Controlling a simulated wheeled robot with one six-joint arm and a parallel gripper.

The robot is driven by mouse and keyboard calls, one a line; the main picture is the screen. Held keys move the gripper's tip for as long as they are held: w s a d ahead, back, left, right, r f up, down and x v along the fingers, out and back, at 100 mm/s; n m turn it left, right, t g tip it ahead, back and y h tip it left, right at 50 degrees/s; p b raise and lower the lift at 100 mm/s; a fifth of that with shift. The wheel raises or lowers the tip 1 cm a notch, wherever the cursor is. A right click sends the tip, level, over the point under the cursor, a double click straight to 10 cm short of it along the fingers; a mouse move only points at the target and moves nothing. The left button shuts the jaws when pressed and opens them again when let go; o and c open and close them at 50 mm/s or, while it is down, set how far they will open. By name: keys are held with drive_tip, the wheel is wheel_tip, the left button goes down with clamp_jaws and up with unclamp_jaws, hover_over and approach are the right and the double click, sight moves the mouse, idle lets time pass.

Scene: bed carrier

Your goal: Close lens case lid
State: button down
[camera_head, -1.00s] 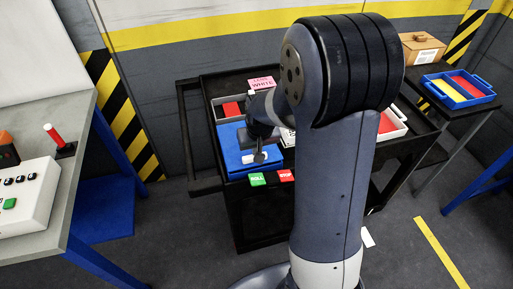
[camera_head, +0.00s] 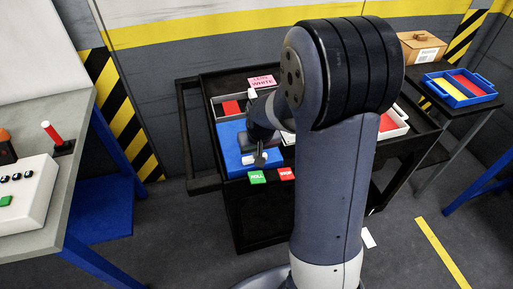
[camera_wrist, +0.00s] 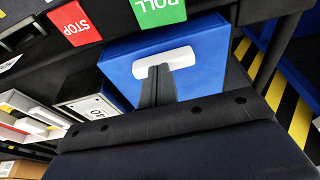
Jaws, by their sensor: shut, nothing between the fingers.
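The lens case appears to be the blue box (camera_head: 231,151) on the black cart. A white bar handle (camera_head: 248,158) sits on its blue face, near the front edge. The blue face lies flat or nearly flat; I cannot tell whether a gap is left under the lid. My gripper (camera_head: 260,160) is over the blue face beside the handle. In the wrist view my gripper (camera_wrist: 158,72) has its fingers together, their tips at the white handle (camera_wrist: 165,62) on the blue face (camera_wrist: 205,50). I cannot tell whether they touch. My arm hides the right part of the box.
Green ROLL (camera_head: 257,177) and red STOP (camera_head: 287,174) tags are on the cart's front edge. A pink WHITE card (camera_head: 262,82) stands behind. A white-rimmed tray (camera_head: 399,124) is to the right. A workbench (camera_head: 70,110) stands at the left.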

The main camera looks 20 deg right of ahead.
drive_tip(key=p+v, duration=0.2)
drive_tip(key=v, duration=1.1)
drive_tip(key=shift+r, duration=0.4)
drive_tip(key=shift+w, duration=0.1)
drive_tip(key=b+x, duration=0.1)
drive_tip(key=x, duration=1.1)
drive_tip(key=shift+f, duration=0.1)
drive_tip(key=shift+f+b, duration=0.65)
drive_tip(key=shift+f, duration=0.25)
drive_tip(key=shift+r, duration=0.2)
drive_tip(key=shift+w, duration=0.1)
